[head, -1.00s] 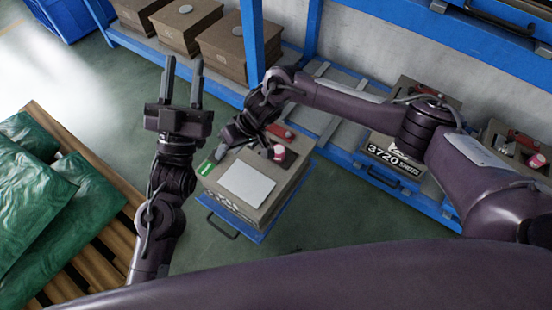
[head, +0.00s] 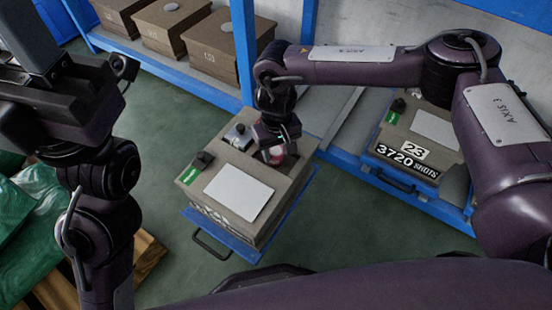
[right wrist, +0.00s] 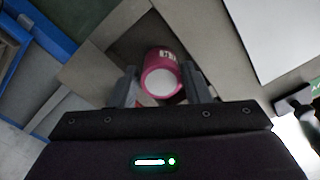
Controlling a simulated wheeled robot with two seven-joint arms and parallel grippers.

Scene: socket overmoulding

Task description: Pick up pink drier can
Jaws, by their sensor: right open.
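The pink drier can (head: 275,154) is in an open recess in the top of a grey-brown box (head: 272,222), partly hidden by my right gripper in the head view. In the right wrist view the pink can (right wrist: 162,62), with a white round end and white lettering, lies between the two fingers. My right gripper (head: 279,143) is open around the can, a finger on each side. Contact cannot be told. My left gripper (head: 30,45) is at the upper left, cut by the frame edge and far from the can.
The box also carries a white sheet (head: 239,192), a black-and-green part (head: 197,167) and a small dark-and-white item (head: 240,134). It stands on a blue tray (head: 224,236) beside a blue rack (head: 243,55). A similar box (head: 416,135) is at right. Green floor lies left of the tray.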

